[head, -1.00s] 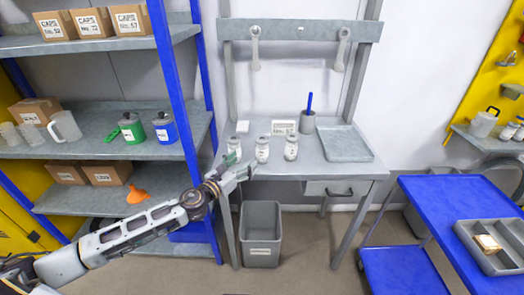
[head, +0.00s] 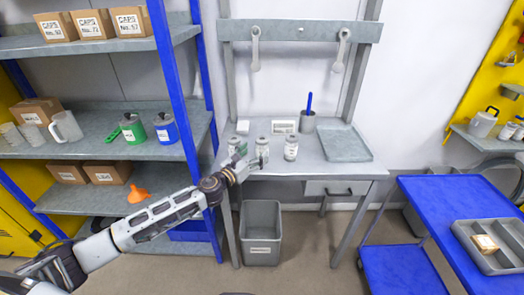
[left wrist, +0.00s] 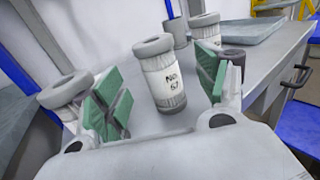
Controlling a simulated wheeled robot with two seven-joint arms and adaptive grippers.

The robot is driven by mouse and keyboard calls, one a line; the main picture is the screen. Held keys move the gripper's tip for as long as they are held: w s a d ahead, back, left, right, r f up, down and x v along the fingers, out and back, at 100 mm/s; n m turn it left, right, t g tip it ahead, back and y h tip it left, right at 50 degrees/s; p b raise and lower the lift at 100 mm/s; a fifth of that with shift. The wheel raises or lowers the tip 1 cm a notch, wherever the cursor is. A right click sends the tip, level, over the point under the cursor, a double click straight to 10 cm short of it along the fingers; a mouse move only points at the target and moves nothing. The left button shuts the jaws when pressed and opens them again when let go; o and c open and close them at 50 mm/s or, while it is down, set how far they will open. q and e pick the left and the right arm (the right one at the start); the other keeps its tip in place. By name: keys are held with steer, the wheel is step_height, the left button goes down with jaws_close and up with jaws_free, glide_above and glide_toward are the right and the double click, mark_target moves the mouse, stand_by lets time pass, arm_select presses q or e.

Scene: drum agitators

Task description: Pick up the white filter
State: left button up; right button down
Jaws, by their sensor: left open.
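Three white filter-like cylinders with rounded caps and printed labels stand upright in a row near the table's front left: a left one (head: 241,142), a middle one (head: 262,148) and a right one (head: 291,148). My left gripper (head: 248,163) is at the table's front edge, close to the left and middle ones and partly covering them. In the left wrist view its green-padded fingers are open, and a cylinder labelled "No 57" (left wrist: 165,80) shows upright between and beyond them. Other cylinders show at the left (left wrist: 64,90) and behind right (left wrist: 205,27). My right gripper is out of view.
The grey table (head: 315,170) also bears a labelled card (head: 284,127), a grey cup with a blue stick (head: 308,122) and a shallow tray (head: 345,146). A blue-post shelf (head: 90,148) stands close on the left, a grey bin (head: 261,235) below.

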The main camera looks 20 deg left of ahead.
mark_target(258, 147)
arm_select(q)
steer(key=shift+w+d, duration=0.2)
steer(key=shift+w, duration=0.25)
steer(key=shift+w+r, duration=0.1)
steer(key=shift+x, duration=0.75)
steer(key=shift+w+d+r+p, duration=0.1)
steer(key=shift+w+p, duration=0.1)
steer(key=shift+w, duration=0.2)
steer(key=shift+w+r+p, duration=0.1)
steer(key=shift+w+p, duration=0.05)
steer(key=shift+w, duration=0.3)
steer(key=shift+x, duration=0.95)
steer(key=shift+f, duration=0.1)
steer(key=shift+c, duration=0.5)
steer(key=c, duration=1)
